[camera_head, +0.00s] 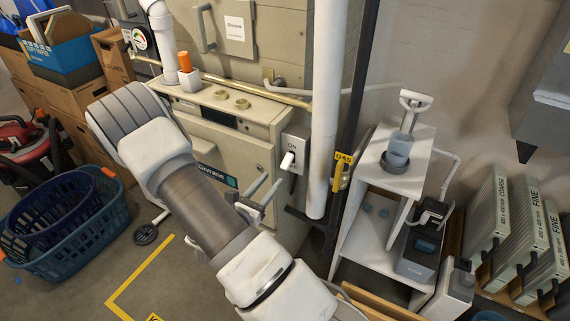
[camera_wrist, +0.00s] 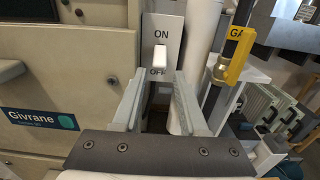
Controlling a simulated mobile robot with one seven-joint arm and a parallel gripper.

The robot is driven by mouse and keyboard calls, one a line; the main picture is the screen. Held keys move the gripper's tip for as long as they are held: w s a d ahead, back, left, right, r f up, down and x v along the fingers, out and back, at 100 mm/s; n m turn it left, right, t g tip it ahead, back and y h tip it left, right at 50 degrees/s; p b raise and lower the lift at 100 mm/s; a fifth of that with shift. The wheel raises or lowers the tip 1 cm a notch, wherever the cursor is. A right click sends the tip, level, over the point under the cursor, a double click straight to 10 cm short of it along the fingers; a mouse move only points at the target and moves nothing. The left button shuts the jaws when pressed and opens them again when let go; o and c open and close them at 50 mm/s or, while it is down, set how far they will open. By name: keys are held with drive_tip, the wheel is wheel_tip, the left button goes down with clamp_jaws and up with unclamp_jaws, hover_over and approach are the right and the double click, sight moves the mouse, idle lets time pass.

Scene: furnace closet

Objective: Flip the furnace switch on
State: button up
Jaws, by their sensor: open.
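The furnace switch (camera_head: 295,146) is a grey plate on the right side of the beige furnace (camera_head: 233,148), with a white lever (camera_head: 288,160). In the wrist view, ON is printed at the top of the plate (camera_wrist: 162,24) and OFF below. The white lever (camera_wrist: 160,57) sits low, just above the OFF label, and seems tilted down. My gripper (camera_head: 275,178) is open and empty, just below and left of the switch. In the wrist view, its two fingers (camera_wrist: 159,78) point at the plate's lower part, with the lever above the gap. I see no contact.
A white shelf (camera_head: 390,195) is further right. Blue baskets (camera_head: 65,225) lie on the floor at left. Some floor beside the furnace is clear.

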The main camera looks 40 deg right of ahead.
sight(285, 163)
drive_tip(key=x, duration=0.9)
clamp_jaws()
